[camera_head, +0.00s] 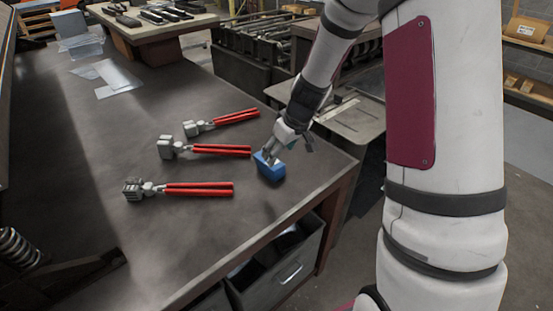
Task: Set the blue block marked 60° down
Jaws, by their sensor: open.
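The blue block (271,172) sits on the dark workbench (200,235) near its right edge. Its 60° marking cannot be read in this view. My gripper (270,157) is open and reaches down from the upper right, with its fingertips at the top of the block. The fingers cover part of the block's upper face. Whether they touch it cannot be told.
Three red-handled hand tools (200,189), (207,150), (235,119) lie left of the block. Clear sheets (117,76) lie at the far left. A grey table (345,118) stands behind the bench. The bench front is clear.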

